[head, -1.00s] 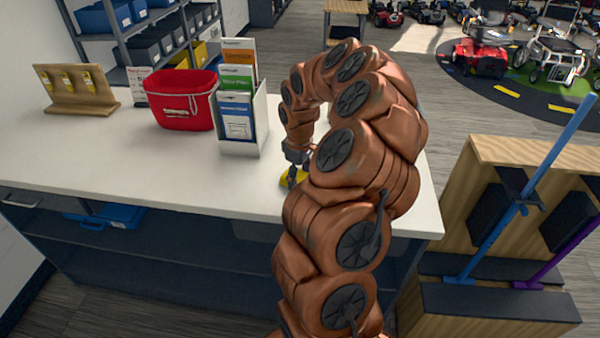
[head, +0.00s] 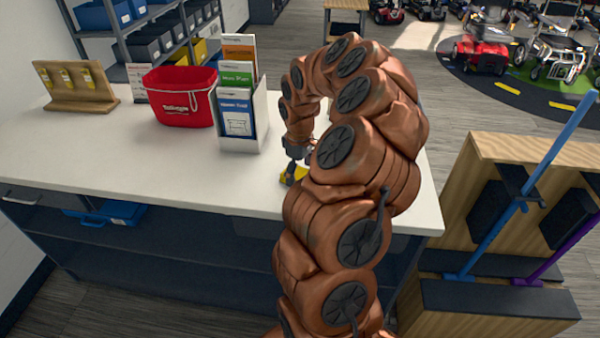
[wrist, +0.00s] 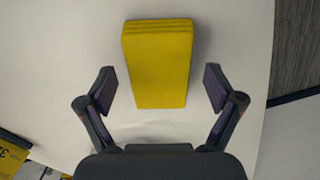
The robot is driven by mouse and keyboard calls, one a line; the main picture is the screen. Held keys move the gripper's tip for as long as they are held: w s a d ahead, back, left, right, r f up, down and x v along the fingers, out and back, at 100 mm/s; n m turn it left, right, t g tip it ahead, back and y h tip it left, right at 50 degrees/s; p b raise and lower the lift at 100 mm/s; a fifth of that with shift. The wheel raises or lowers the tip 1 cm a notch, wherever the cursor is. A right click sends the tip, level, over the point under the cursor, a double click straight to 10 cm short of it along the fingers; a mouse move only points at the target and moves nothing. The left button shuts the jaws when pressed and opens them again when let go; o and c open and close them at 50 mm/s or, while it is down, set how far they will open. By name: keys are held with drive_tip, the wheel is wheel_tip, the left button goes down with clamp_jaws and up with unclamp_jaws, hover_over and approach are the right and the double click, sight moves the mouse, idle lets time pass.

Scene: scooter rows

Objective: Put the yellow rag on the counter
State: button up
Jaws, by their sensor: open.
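The yellow rag (wrist: 158,65) is a folded, block-like bundle lying on the white counter (head: 150,172). In the wrist view it lies ahead of and between the fingers of my gripper (wrist: 159,88), which are spread wide with a gap on each side of the rag. In the head view the rag (head: 291,175) shows as a small yellow patch near the counter's front edge, partly hidden by my gripper (head: 293,172) and arm. My gripper is open and points down at the rag.
A red basket (head: 181,97), a brochure holder (head: 243,120) and a wooden stand (head: 76,88) with yellow items stand on the counter to the left. A wooden rack (head: 540,150) with blue and purple poles stands at the right. The counter's front left is clear.

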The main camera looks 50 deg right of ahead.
sight(299, 174)
wheel_tip(299, 174, up, 12)
drive_tip(key=b, duration=0.2)
drive_tip(key=shift+f+b, duration=0.2)
drive_tip(key=shift+b, duration=0.2)
drive_tip(key=s+a+r+n, duration=0.1)
drive_tip(key=s+a+r, duration=0.1)
drive_tip(key=a, duration=0.9)
drive_tip(key=s+a+r, duration=0.2)
drive_tip(key=s+a, duration=0.1)
drive_tip(key=a, duration=0.9)
drive_tip(key=s+a+f+m+g, duration=0.1)
drive_tip(key=s+a+f, duration=0.2)
drive_tip(key=s, duration=0.6)
drive_tip(key=s+a+f+m, duration=0.2)
drive_tip(key=s+a+f, duration=0.2)
drive_tip(key=s, duration=0.5)
drive_tip(key=a, duration=0.2)
drive_tip(key=shift+a+g, duration=0.35)
drive_tip(key=shift+g, duration=0.05)
